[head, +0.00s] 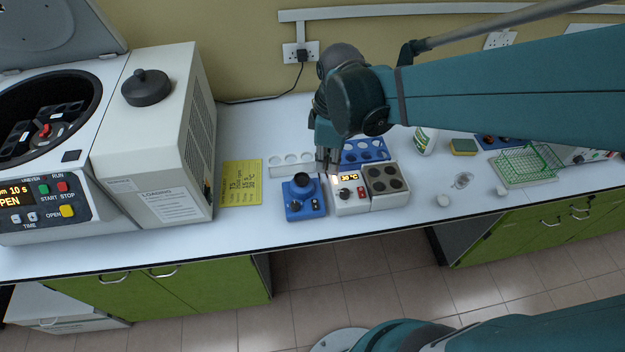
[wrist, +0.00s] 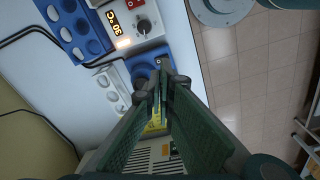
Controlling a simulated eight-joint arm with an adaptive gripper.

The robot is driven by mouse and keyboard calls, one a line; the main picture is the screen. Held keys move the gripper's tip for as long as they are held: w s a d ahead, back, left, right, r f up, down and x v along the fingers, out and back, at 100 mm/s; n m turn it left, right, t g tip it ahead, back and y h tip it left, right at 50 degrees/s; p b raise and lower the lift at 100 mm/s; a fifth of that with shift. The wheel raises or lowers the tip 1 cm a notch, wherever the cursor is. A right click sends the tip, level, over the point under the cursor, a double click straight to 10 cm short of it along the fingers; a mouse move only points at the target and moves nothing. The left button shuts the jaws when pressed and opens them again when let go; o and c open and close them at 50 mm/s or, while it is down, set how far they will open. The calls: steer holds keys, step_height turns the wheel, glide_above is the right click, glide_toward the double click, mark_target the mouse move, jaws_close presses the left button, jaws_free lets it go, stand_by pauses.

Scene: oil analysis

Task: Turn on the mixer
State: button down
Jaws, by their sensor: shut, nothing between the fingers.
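The mixer is a small blue device (head: 305,207) with a round blue-and-black top, on the white bench near its front edge in the head view. A small dark switch (head: 315,204) shows on its front right. In the wrist view the mixer (wrist: 139,63) is partly hidden behind my fingertips, and its dark switch (wrist: 159,61) shows just beyond them. My gripper (head: 326,172) points down above the gap between the mixer and the white heater. It is shut and empty, and its fingertips also show in the wrist view (wrist: 160,88). I cannot tell whether they touch anything.
The white heater (head: 346,207) with a lit display and knob stands close right of the mixer. A white rack (head: 291,168) and blue rack (head: 366,152) stand behind. A yellow note (head: 241,184) and large centrifuge (head: 150,150) are left. The bench front edge is close.

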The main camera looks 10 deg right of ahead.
mark_target(316, 211)
steer(key=shift+w+a+f+n+g+p, duration=0.35)
steer(key=shift+a+f+n+g+p, duration=0.15)
steer(key=shift+a+f+n, duration=0.45)
steer(key=shift+w+a+f+n+g+p, duration=0.4)
steer(key=shift+a+f+n+g, duration=0.15)
steer(key=shift+n, duration=0.6)
steer(key=shift+s+f, duration=0.1)
steer(key=shift+f, duration=0.1)
steer(key=shift+s+f+b, duration=0.1)
steer(key=shift+s+f, duration=0.15)
steer(key=shift+f, duration=2)
steer(key=shift+s+f+b, duration=0.1)
steer(key=shift+s+f, duration=0.2)
steer(key=shift+f, duration=1.95)
steer(key=shift+s+f+b, duration=0.1)
steer(key=shift+s+f, duration=0.15)
steer(key=shift+f, duration=2)
steer(key=shift+s+f, duration=0.1)
steer(key=shift+s+f+t+b, duration=0.15)
steer(key=shift+f+t+b, duration=0.3)
steer(key=shift+b, duration=0.25)
steer(key=shift+r, duration=0.2)
